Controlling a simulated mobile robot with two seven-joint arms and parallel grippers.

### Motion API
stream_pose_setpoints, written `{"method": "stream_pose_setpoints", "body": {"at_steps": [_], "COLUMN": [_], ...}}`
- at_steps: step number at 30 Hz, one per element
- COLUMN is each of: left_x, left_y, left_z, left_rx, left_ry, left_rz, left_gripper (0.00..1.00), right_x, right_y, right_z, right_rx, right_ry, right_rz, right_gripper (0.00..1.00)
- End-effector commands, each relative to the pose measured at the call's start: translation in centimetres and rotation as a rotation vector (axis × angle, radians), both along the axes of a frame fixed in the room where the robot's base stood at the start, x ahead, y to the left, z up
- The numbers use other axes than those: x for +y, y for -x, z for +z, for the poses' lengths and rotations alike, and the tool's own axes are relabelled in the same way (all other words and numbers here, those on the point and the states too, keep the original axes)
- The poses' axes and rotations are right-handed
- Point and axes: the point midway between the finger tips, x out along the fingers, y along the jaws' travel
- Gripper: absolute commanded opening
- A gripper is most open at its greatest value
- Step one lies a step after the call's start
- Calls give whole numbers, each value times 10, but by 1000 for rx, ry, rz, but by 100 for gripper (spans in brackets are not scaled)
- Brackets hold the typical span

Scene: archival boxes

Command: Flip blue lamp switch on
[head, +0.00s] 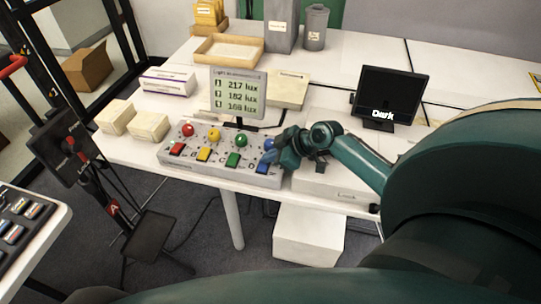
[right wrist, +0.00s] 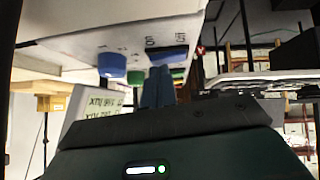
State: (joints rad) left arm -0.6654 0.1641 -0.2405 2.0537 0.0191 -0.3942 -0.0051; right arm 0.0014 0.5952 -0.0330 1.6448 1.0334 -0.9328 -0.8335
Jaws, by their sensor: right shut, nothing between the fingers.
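The grey control box (head: 188,157) on the table has a row of red, yellow, green and blue lamps with a coloured switch in front of each. The blue lamp (head: 269,144) is partly hidden behind my right gripper (head: 270,158). The blue switch (head: 263,168) is just below the fingertips. In the right wrist view, which looks upside down, the shut, empty fingers (right wrist: 158,88) reach up to the blue switch (right wrist: 167,54); I cannot tell whether they touch it. The blue lamp (right wrist: 112,65) is beside them. My left gripper is not in view.
A light-measurement display (head: 238,93) behind the box reads 217, 182 and 168 lux. A black screen (head: 390,95) reading "Dark" stands to the right. Pale boxes (head: 150,126) lie left of the control box. A white box (head: 308,235) is under the table.

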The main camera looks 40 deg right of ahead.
Motion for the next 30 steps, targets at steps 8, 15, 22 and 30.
{"method": "stream_pose_setpoints", "body": {"at_steps": [8,15,22,30], "left_x": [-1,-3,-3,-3], "left_y": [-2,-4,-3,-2], "left_z": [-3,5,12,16], "left_rx": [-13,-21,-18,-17], "left_ry": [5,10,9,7], "left_rz": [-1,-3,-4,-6], "left_gripper": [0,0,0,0], "right_x": [-2,-1,6,12], "right_y": [-3,-1,6,11], "right_z": [-8,-7,-5,-5], "right_rx": [49,49,55,53], "right_ry": [-56,-53,-54,-56], "right_rz": [0,1,3,3], "right_gripper": [0,0,0,0]}}
